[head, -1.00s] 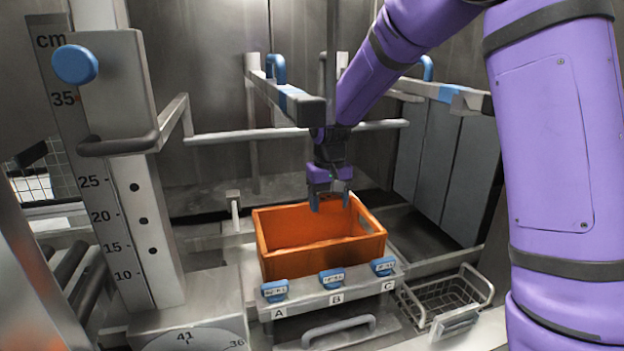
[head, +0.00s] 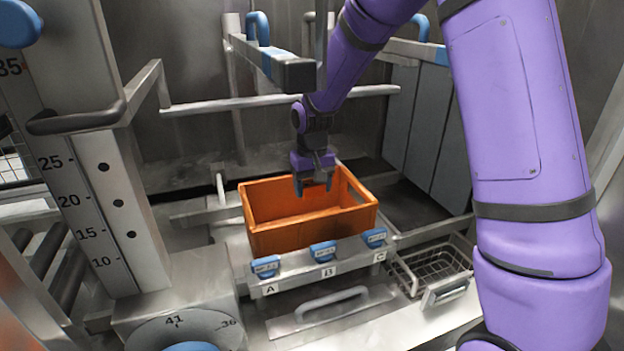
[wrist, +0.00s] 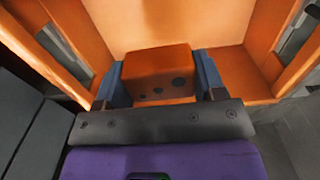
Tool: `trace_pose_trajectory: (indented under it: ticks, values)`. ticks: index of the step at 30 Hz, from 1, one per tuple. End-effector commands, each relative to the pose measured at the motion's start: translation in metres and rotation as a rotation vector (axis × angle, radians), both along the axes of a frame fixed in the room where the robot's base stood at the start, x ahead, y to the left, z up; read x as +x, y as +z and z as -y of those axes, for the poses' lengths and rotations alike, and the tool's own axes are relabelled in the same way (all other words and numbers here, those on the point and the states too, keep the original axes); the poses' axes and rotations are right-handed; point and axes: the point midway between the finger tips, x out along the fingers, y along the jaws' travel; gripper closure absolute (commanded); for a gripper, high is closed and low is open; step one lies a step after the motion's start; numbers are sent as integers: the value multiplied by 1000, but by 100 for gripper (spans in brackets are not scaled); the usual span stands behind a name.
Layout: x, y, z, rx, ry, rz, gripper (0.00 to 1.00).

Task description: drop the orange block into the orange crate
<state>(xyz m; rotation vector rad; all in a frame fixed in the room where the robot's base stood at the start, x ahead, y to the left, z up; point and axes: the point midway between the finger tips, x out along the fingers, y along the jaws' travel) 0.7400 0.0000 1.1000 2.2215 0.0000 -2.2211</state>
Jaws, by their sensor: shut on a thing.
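The orange crate (head: 300,237) stands in the middle of the head view, behind the blue tags A, B and C. My purple gripper (head: 314,190) points down over the crate's far part, with its fingertips at about rim height in the picture. In the wrist view the orange block (wrist: 157,62) sits between the two blue-grey fingers of my gripper (wrist: 159,80). The block has dark round spots on its near face. Crate walls and floor (wrist: 150,22) show around and beyond it. In the head view the block cannot be made out against the crate.
A metal bar with a blue band (head: 270,62) hangs above and left of the crate. A wire basket (head: 432,265) is at right. A tall cm scale post (head: 100,180) stands at left. A handle (head: 332,303) is in front.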

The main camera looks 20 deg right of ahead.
Motion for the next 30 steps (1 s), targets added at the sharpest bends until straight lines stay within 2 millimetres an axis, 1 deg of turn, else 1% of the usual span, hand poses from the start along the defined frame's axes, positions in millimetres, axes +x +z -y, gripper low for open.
trace_pose_trajectory:
  ticks: [8, 9, 11, 12, 13, 20, 23, 26, 30]
  values:
    - [0, -2, 0, 0, 0, 0, 62]
    - [0, -1, 0, 0, 0, 0, 32]
    - [0, -1, 0, 0, 0, 0, 18]
    - [0, -1, 0, 0, 0, 0, 9]
    - [0, -1, 0, 0, 0, 0, 7]
    - [0, -1, 0, 0, 0, 0, 7]
    - [0, 2, 0, 0, 0, 1, 7]
    - [1, 12, 0, 1, 0, 3, 7]
    - [1, 37, 0, 1, 0, 4, 7]
